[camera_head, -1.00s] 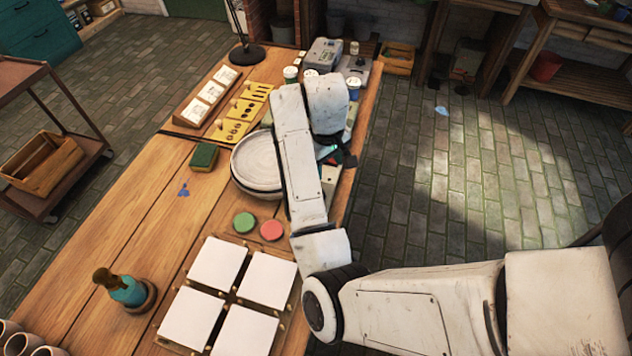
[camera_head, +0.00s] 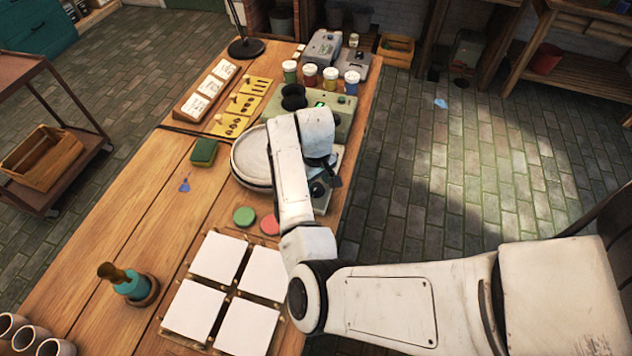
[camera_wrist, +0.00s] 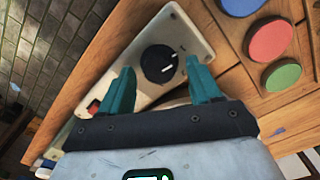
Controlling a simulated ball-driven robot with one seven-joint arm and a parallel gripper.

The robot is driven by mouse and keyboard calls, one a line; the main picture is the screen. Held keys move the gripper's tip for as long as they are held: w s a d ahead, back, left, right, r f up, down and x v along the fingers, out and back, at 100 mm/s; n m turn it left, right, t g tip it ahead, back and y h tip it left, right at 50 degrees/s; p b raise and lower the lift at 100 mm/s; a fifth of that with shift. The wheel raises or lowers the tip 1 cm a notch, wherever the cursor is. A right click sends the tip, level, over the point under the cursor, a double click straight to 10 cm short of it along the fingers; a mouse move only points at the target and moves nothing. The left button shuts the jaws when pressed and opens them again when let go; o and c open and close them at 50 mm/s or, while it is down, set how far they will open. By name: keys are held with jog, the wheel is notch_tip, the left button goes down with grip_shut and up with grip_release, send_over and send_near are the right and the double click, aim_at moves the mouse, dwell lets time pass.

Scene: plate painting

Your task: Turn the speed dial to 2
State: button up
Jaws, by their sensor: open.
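The speed dial (camera_wrist: 158,63) is a round black knob with a short white mark, set in a pale control box (camera_wrist: 182,38). No numbers around it can be read. In the wrist view my gripper (camera_wrist: 163,84) is open, with one teal finger on each side below the dial; the fingers look apart from the knob. A red switch (camera_wrist: 94,107) shows on the same box, beyond the left finger. In the head view the dial (camera_head: 318,188) shows as a dark knob beside the round plate (camera_head: 246,178), and my wrist hides most of the box.
A green device (camera_head: 342,104) with a lit display and several paint jars (camera_head: 330,77) stand behind my wrist. Green (camera_head: 244,216) and red (camera_head: 269,225) discs and white tiles (camera_head: 218,257) lie nearer.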

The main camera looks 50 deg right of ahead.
jog(key=shift+f, duration=0.25)
jog(key=shift+c, duration=0.4)
jog(key=c, duration=1)
jog(key=shift+o, duration=0.2)
jog(key=shift+r+m+p, duration=0.1)
jog(key=shift+m+p, duration=0.2)
jog(key=shift+m, duration=0.1)
jog(key=m+p, duration=0.2)
jog(key=m, duration=0.2)
jog(key=shift+d+m, duration=0.1)
jog(key=shift+m, duration=0.3)
jog(key=m+p, duration=0.2)
jog(key=m, duration=0.4)
